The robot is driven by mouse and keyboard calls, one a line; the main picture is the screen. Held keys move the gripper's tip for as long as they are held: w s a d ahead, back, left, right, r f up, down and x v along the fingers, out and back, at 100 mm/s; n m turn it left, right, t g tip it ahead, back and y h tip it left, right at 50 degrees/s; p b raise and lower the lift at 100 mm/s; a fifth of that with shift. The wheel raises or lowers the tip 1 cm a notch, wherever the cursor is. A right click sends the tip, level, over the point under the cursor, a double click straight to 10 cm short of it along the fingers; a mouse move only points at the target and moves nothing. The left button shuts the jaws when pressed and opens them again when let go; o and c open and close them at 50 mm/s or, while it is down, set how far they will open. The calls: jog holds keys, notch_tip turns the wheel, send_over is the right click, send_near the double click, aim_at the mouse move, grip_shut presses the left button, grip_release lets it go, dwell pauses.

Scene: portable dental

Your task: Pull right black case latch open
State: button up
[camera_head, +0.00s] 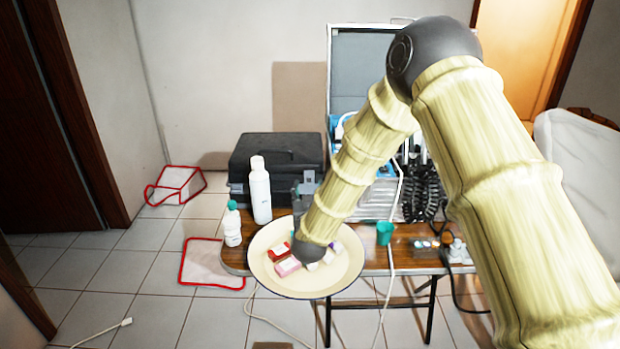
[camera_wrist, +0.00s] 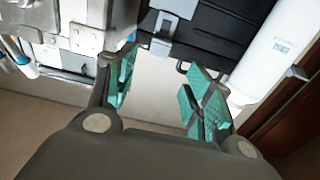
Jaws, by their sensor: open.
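The black case (camera_head: 270,150) lies closed on the table's back left in the head view. Its dark front shows at the top of the wrist view (camera_wrist: 225,30). A grey latch (camera_wrist: 172,30) sits on that front, near the silver metal case. My gripper (camera_wrist: 163,90) is open and empty, with teal-padded fingers apart, one on each side of the view. The latch appears beyond the fingertips, roughly between them; I see no contact. In the head view my arm hides most of the gripper, and dark parts of it show by the case's right front.
A white bottle (camera_head: 260,190) stands before the black case, close to the right finger in the wrist view. A smaller green-capped bottle (camera_head: 232,225) and a round cream tray (camera_head: 262,272) with small boxes are nearer. The open metal case (camera_wrist: 75,40) stands beside the black case.

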aim_at(309, 173)
jog(key=w, duration=0.8)
jog(key=shift+w+p, duration=0.3)
jog(key=shift+p, duration=0.1)
jog(key=shift+c, duration=0.4)
grip_shut()
